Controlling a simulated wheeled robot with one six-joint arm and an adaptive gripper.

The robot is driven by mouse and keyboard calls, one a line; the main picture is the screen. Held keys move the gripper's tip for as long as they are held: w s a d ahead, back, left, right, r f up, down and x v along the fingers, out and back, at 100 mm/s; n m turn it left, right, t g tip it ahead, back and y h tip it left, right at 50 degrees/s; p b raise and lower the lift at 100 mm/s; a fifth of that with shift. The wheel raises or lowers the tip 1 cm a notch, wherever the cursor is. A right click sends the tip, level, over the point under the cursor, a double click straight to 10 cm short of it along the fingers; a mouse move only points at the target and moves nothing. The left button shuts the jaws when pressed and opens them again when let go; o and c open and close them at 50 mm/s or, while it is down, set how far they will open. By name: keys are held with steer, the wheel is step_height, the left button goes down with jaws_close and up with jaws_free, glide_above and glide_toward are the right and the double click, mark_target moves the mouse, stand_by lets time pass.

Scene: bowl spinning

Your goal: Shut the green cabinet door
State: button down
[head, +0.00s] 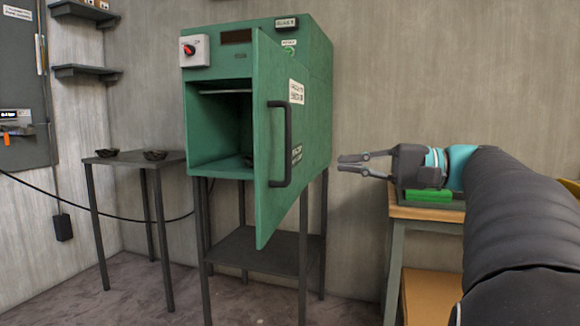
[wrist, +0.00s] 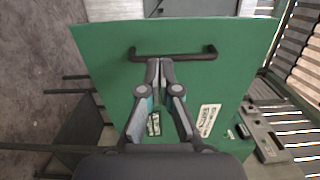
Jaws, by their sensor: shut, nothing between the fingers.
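The green cabinet (head: 317,65) stands on a dark metal frame in the head view. Its green door (head: 268,190) is swung out, with the dark opening (head: 208,120) showing to its left. The door has a dark bar handle (head: 280,145). My gripper (head: 340,163) is to the right of the door, pointing left, apart from the handle in the head view. In the wrist view the door (wrist: 110,75) fills the middle, and the fingertips (wrist: 160,64) are together just below the handle (wrist: 178,55). Nothing shows between them; contact with the door cannot be told.
A small dark table (head: 110,158) with two dark bowls stands left of the cabinet. Wall shelves (head: 85,72) and a grey wall box (head: 22,85) are further left. A wooden-topped table (head: 412,213) with a green item (head: 428,196) stands below my gripper.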

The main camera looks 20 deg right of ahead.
mark_target(261, 161)
steer(key=x, duration=1.3)
steer(key=shift+w+a, duration=0.15)
steer(key=shift+a, duration=0.2)
